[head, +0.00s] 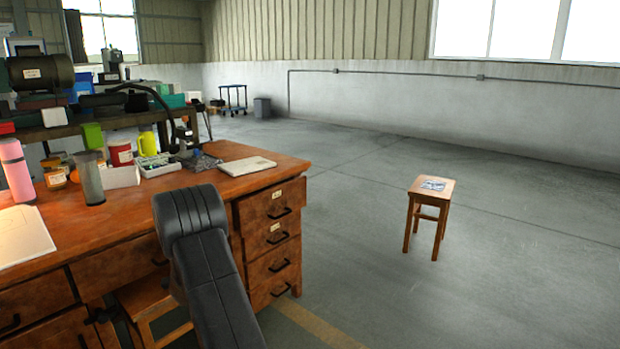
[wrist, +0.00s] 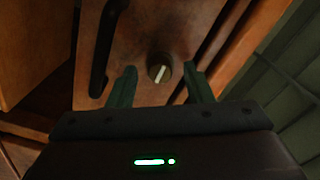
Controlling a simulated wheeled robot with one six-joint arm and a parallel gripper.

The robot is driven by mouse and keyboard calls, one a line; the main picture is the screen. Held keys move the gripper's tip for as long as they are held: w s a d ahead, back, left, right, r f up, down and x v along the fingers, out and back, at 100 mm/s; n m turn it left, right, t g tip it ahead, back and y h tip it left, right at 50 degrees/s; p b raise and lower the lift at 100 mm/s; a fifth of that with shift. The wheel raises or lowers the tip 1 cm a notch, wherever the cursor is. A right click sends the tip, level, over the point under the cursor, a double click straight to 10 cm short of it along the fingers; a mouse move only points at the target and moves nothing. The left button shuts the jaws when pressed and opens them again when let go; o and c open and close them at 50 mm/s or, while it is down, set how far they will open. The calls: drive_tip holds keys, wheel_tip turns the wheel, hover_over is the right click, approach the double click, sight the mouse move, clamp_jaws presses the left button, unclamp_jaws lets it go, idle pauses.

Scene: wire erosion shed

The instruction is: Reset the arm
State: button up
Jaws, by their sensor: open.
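My gripper (wrist: 160,70) is open in the wrist view, its two dark fingers apart with nothing held between them. Beyond the fingertips, a small round dark knob (wrist: 154,73) with a pale bar on it sits on a brown wooden front. I cannot tell whether the fingers touch that front. My dark grey arm (head: 205,255) reaches down in front of the desk in the head view. My gripper is hidden in the head view.
The wooden desk (head: 130,205) carries a pink bottle (head: 14,168), a yellow bottle (head: 147,143), a grey tumbler (head: 89,180) and a pale closed case (head: 247,165). A dark handle (wrist: 103,50) is left of the knob. A stool (head: 414,206) stands right, amid open floor.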

drive_tip(key=n+b, duration=0.1)
drive_tip(key=n, duration=0.3)
drive_tip(key=shift+f+n, duration=0.1)
drive_tip(key=shift+n, duration=0.3)
drive_tip(key=n+b, duration=0.1)
drive_tip(key=n, duration=0.4)
idle(0.4)
